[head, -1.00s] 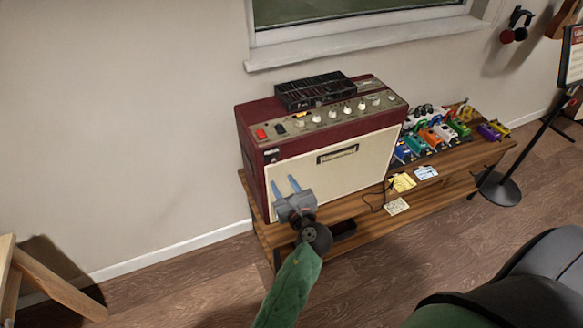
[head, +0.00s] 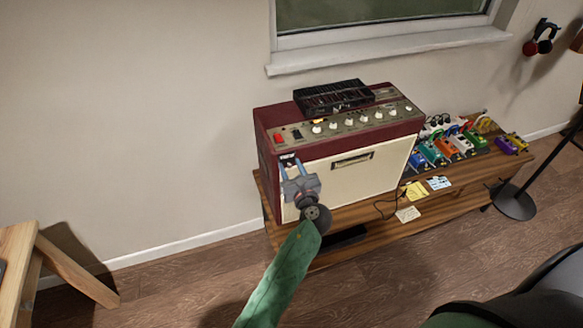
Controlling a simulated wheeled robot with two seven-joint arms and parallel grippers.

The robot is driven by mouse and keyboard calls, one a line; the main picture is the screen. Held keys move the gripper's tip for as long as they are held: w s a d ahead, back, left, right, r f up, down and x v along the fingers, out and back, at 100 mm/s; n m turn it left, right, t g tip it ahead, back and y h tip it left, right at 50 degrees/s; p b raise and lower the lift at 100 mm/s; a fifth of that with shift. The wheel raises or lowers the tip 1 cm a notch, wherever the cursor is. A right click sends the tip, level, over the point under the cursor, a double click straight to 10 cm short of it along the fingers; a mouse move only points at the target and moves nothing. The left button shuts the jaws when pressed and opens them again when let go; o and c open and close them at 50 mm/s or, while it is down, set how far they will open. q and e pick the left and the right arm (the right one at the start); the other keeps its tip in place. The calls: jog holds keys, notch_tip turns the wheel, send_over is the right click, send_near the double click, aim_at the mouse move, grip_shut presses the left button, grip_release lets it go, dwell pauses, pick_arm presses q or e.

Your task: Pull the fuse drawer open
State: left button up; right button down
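The maroon and cream amplifier (head: 352,178) stands on a low wooden bench, with a knob panel along its top front edge. I cannot make out a fuse drawer for certain. A small dark badge-like piece (head: 287,157) sits at the upper left of the amplifier's front, by my fingertips. My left gripper (head: 296,167) is in front of the cream face at its left side. Its two blue fingers are apart, pointing up, with nothing visible between them. Whether they touch the amplifier is unclear. My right gripper is not in view.
A black slotted box (head: 333,97) lies on top of the amplifier. Coloured pedals (head: 445,148) and paper notes (head: 415,190) lie on the bench (head: 380,216) to the right. A dark stand base (head: 513,202) is at the right.

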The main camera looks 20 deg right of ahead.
pick_arm(q)
jog(key=shift+c, duration=0.2)
grip_shut()
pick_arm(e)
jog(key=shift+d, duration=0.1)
